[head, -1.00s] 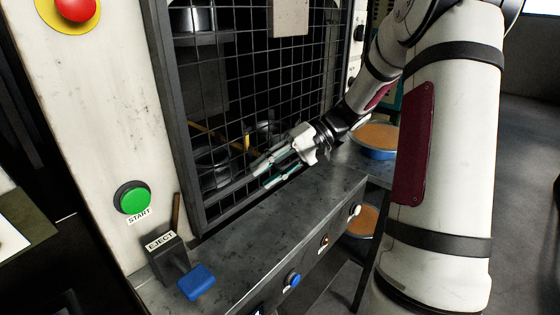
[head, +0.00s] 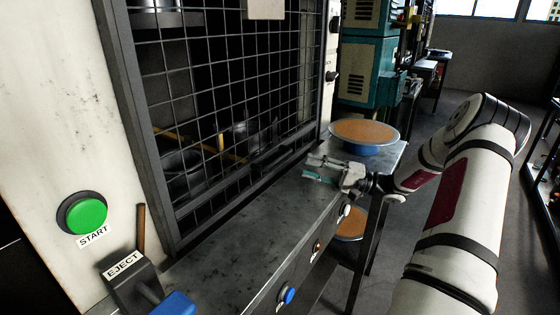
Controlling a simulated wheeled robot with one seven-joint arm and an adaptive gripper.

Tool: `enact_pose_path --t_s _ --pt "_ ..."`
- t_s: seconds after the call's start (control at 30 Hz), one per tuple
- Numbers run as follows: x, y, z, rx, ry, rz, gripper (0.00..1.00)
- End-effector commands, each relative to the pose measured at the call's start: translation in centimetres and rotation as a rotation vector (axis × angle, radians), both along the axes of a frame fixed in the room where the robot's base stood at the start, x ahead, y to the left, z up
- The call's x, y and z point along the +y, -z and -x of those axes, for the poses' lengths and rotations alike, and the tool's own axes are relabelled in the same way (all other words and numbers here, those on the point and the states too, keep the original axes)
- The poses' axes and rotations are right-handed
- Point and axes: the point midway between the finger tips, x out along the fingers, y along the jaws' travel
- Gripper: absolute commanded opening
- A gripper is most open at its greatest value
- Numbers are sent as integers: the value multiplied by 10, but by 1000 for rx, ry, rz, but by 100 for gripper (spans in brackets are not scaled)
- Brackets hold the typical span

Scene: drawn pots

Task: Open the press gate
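The press gate is a black wire mesh panel in a dark frame (head: 133,110). It stands shut across the press opening, its lower edge just above the grey metal ledge (head: 215,262). Dark round parts and a yellow bar (head: 212,146) show behind the mesh. My gripper (head: 307,169) is open and empty, with its two fingers apart and pointing left. It is by the gate's lower right corner, over the right end of the ledge. I cannot tell whether a fingertip touches the frame.
A green START button (head: 86,214) is on the white left post. An EJECT lever box (head: 130,280) with a blue pad (head: 174,304) is at lower left.

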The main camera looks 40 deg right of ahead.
Motion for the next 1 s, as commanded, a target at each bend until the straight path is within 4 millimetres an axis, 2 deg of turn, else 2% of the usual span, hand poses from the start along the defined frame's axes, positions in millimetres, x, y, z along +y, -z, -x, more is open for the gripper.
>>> enact_pose_path --t_s 0.3,0.5,0.7,0.97,1.0 --pt "43 -11 -45 1 -4 1 33" --pt "61 -16 -64 1 -3 1 33" --pt "67 -18 -72 3 -2 2 33" --pt "68 -18 -73 3 -1 1 33" --pt "68 -18 -72 3 -1 1 24"
